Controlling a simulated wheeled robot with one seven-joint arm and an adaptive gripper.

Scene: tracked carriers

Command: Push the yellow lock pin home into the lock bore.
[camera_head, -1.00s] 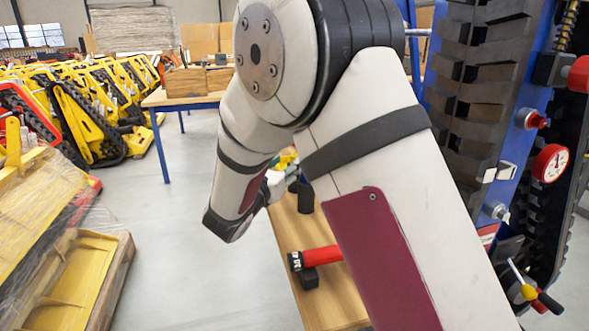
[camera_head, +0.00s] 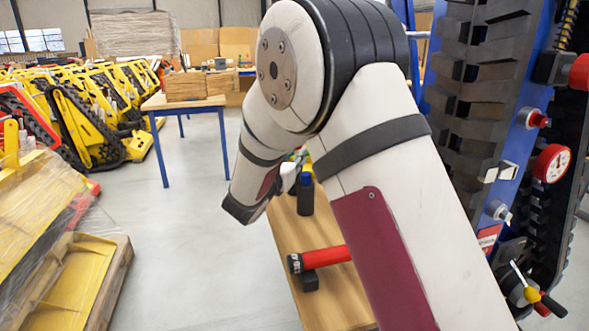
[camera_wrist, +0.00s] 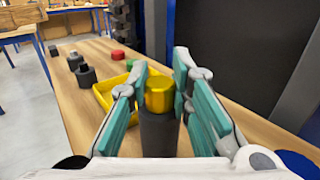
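In the wrist view, a yellow-topped dark cylinder (camera_wrist: 159,95) stands upright between the teal-padded fingers of my gripper (camera_wrist: 160,66). One finger is on each side, and narrow gaps seem to show between it and both pads. The gripper looks open around it, and I see no clear contact. Whether the yellow part is the lock pin, I cannot tell. In the head view my fingers are hidden behind my arm. On the carrier at the right is a lever with a yellow hub (camera_head: 532,295). I cannot make out the lock bore for certain.
A wooden bench (camera_head: 285,240) holds a red cylinder (camera_head: 322,257) and a dark blue-capped bottle (camera_head: 305,195). A yellow tray (camera_wrist: 104,93) lies beyond my fingers. The tall tracked carrier (camera_head: 480,110) stands close on the right. Open floor (camera_head: 190,260) lies left of the bench.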

